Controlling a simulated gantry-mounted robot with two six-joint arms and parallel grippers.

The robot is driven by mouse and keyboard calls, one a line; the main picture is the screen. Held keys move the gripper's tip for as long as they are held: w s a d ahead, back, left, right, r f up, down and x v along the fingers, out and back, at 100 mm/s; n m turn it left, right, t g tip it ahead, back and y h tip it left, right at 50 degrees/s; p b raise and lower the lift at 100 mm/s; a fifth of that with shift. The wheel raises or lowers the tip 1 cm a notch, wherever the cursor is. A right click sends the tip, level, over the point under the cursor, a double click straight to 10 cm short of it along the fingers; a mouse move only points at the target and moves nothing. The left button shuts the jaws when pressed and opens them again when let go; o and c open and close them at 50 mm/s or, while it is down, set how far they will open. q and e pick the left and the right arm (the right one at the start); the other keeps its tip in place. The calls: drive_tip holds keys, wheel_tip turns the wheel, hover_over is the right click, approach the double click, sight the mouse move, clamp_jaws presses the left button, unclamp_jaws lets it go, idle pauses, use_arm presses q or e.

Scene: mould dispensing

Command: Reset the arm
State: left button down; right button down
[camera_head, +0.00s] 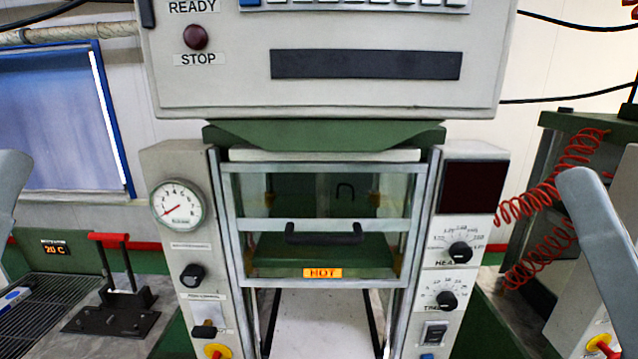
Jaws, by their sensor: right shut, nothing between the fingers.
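Only grey-blue links of my own arms show, one at the left edge and a larger one at the right edge. No fingers or fingertips of either gripper are visible. Both arm links are apart from the press (322,222) in the middle. Its glass guard door with a black handle (330,234) and a "HOT" label (322,273) looks lowered across the opening.
A control box (366,100) overhangs the press. A gauge (177,205) and knobs flank it. A black stand with a red-topped handle (112,290) and a dark grate (45,310) are at left. A coiled red hose (550,190) hangs at right near my arm.

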wheel_tip(320, 180, up, 20)
drive_tip(key=d+n+h+p, duration=0.1)
drive_tip(key=d+h+p, duration=0.2)
drive_tip(key=p, duration=1.6)
drive_tip(key=shift+w+r+n+t+h, duration=0.15)
drive_tip(key=shift+r+n+t+h, duration=0.2)
drive_tip(key=shift+h, duration=0.75)
drive_tip(key=shift+a+f, duration=0.1)
drive_tip(key=shift+f, duration=0.1)
